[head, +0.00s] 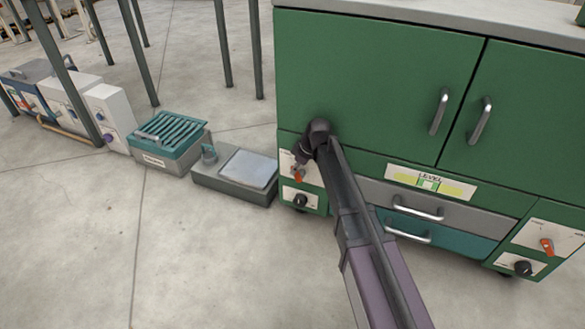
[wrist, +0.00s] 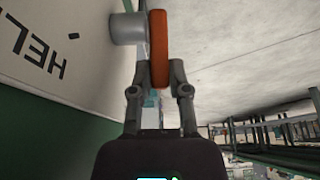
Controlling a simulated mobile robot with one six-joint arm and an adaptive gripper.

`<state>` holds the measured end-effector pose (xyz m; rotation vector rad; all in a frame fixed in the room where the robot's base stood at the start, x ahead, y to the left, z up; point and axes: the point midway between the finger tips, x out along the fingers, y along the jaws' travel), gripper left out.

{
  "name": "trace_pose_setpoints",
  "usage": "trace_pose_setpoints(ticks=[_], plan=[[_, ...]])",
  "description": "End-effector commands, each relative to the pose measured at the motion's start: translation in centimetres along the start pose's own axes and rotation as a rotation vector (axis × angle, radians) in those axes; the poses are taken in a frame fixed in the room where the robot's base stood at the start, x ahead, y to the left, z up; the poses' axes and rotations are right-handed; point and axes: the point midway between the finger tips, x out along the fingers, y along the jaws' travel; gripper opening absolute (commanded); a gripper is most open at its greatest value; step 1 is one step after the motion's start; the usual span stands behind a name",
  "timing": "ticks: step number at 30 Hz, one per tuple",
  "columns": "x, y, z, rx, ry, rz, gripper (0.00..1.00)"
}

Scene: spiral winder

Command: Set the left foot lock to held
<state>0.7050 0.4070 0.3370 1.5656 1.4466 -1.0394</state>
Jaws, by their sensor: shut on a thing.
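The left foot lock is a white plate (head: 287,163) at the lower left of the green cabinet, with a small orange lever (head: 298,173). In the wrist view the orange lever (wrist: 159,45) stands out from a grey round pivot (wrist: 126,28). Part of the plate's lettering, "HEL", shows upside down beside it. My gripper (wrist: 158,75) is shut on the lever, with one finger on each side. In the head view my arm partly covers the plate, and the fingertips are hard to make out. I cannot tell which mark the lever points to.
A black knob (head: 300,201) sits just below the lever. Drawers with handles (head: 418,212) are to its right, and a second orange lever (head: 547,246) is at the far right. A grey scale-like box (head: 236,178) stands left of the cabinet. The floor in front is clear.

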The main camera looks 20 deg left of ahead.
Motion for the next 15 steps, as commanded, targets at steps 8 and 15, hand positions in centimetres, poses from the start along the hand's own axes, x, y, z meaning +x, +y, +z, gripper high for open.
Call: trace_pose_setpoints(ticks=[8,15], plan=[[0.02,0.1,0.02,0.0,-0.002,0.002,0.57],[-0.02,0.06,-0.01,0.0,-0.002,0.001,0.57]])
